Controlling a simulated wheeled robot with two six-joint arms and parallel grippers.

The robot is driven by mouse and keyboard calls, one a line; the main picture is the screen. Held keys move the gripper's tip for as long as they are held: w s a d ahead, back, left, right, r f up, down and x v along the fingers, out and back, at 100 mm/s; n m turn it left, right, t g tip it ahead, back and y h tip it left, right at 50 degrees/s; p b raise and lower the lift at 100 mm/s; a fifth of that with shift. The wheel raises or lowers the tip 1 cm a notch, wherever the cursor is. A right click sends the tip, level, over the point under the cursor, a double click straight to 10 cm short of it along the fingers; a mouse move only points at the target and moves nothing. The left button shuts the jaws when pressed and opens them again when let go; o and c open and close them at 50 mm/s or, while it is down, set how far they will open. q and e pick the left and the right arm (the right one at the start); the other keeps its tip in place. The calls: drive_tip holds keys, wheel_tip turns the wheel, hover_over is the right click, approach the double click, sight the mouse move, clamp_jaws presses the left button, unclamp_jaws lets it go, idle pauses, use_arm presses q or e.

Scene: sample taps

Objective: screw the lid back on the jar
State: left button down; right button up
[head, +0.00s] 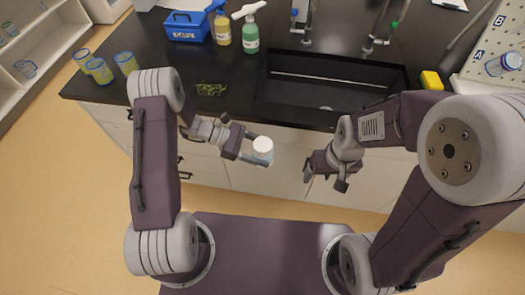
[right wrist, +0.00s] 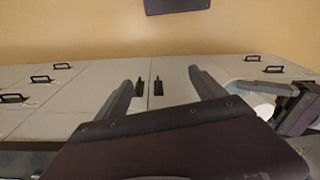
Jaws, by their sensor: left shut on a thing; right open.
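My left gripper (head: 256,157) is shut on a small white cylindrical thing (head: 263,145), held in the air in front of the counter. Its pale round top faces up; I cannot tell whether it is the jar, its lid, or both together. It also shows as a pale round patch at the right of the right wrist view (right wrist: 265,110). My right gripper (head: 324,177) is open and empty, apart from it to the right. Its two spread fingers show in the right wrist view (right wrist: 165,90). A jar-like container (head: 504,64) with a pale lid lies at the far right.
A dark counter with a sink (head: 325,93) lies ahead. A white board (head: 480,75) marked A and B stands right. Space between the grippers is clear.

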drive_tip(key=d, duration=0.1)
drive_tip(key=d+m, duration=0.1)
drive_tip(key=s+d, duration=0.1)
drive_tip(key=shift+d+r+m, duration=0.2)
drive_tip(key=shift+r+m, duration=0.15)
drive_tip(key=shift+m, duration=0.05)
